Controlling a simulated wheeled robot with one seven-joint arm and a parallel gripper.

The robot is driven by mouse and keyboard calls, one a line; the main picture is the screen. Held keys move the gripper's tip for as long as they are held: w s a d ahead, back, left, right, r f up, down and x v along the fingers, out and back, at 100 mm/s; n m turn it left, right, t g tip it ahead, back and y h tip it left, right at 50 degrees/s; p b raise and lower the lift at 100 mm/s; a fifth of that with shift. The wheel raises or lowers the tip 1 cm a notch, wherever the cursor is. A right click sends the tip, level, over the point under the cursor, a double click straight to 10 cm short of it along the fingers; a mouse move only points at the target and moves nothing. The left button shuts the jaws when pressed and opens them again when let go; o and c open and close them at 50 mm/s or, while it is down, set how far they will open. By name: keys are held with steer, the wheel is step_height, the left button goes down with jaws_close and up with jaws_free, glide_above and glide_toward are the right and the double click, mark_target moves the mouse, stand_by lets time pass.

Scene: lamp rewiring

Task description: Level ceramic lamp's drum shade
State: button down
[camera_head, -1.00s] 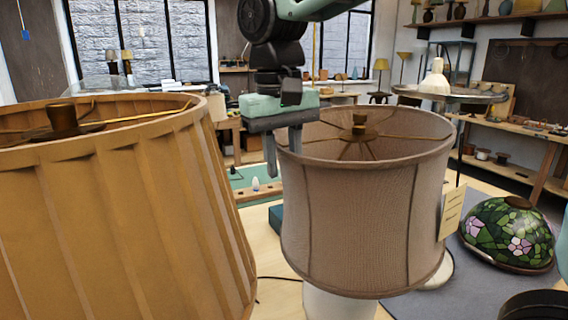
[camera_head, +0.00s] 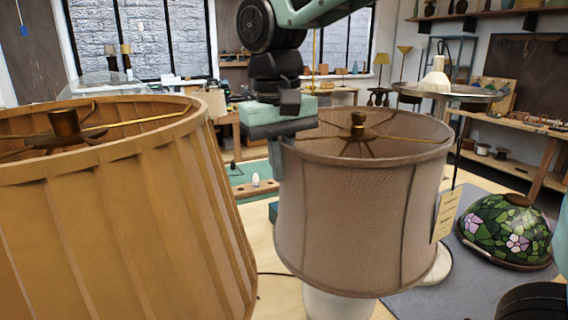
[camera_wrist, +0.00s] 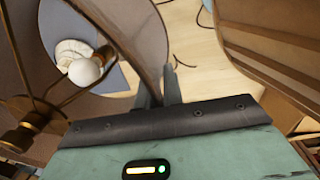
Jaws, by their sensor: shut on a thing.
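The ceramic lamp's drum shade (camera_head: 350,215) is a brown-grey fabric drum on a white ceramic base (camera_head: 338,304), mostly hidden below it. Its brass finial (camera_head: 358,122) and spokes show inside the open top. My gripper (camera_head: 279,165) is at the shade's left rim, shut on the shade wall with its fingers pointing down. In the wrist view the fingers (camera_wrist: 159,88) straddle the shade's edge, and a white bulb (camera_wrist: 85,71) shows inside. I cannot tell exactly how level the shade is.
A large tan pleated shade (camera_head: 120,215) stands close on the left, with a narrow gap to the drum shade. A paper tag (camera_head: 445,214) hangs at the drum shade's right. A stained-glass shade (camera_head: 505,232) lies on a grey mat (camera_head: 415,300) at right.

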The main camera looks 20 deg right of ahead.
steer(key=shift+r, duration=0.7)
steer(key=c, duration=1.6)
jaws_free()
steer(key=shift+f, duration=0.1)
step_height(320, 180, up, 17)
steer(key=a+b, duration=0.1)
steer(key=b, duration=0.1)
steer(key=shift+a+r, duration=0.2)
